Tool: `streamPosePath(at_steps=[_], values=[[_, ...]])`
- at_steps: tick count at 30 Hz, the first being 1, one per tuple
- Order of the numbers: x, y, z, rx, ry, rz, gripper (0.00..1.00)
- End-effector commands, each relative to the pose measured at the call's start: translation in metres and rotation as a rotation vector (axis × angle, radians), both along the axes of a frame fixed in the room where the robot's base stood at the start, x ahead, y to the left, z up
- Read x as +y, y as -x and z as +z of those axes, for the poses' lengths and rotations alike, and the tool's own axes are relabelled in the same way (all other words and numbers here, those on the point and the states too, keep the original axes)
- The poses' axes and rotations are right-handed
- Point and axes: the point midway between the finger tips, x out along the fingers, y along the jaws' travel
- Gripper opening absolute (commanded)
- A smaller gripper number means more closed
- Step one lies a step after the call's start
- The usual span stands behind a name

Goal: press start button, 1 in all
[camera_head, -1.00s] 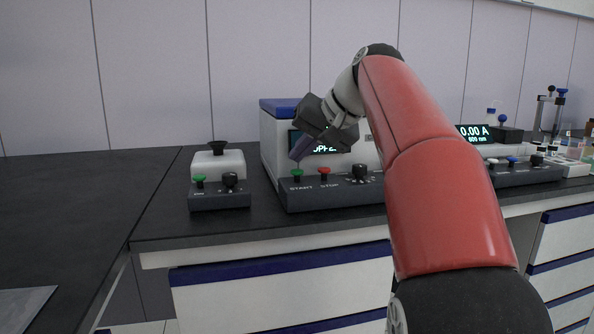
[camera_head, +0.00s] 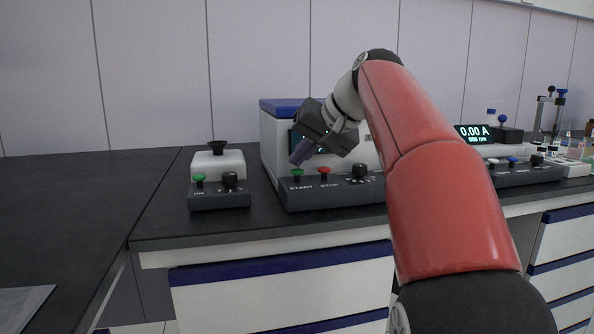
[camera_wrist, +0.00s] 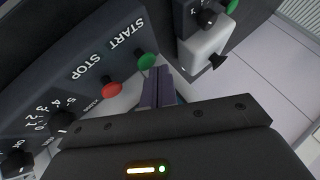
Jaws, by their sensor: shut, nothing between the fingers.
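The green start button (camera_head: 297,173) stands on the dark front panel of the white and blue machine, above the word START. It also shows in the wrist view (camera_wrist: 147,61). My gripper (camera_head: 294,161) is shut and empty, its fingertips angled down just above and behind the button in the head view. In the wrist view the closed fingertips (camera_wrist: 158,72) lie right beside the green button; I cannot tell whether they touch it. The red stop button (camera_head: 324,171) is just to the right on the same panel.
A black knob (camera_head: 360,171) sits right of the stop button. A small white device (camera_head: 218,165) with its own green button (camera_head: 199,180) stands to the left. A photometer display (camera_head: 473,133) is at the right. The bench (camera_head: 80,195) is clear at the left.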

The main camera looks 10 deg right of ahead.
Motion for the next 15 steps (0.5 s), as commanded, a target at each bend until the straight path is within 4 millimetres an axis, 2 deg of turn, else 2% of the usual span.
streamPosePath(at_steps=[15], values=[[-0.0001, 0.0, -0.0065, 0.0, 0.0, 0.0, 0.0]])
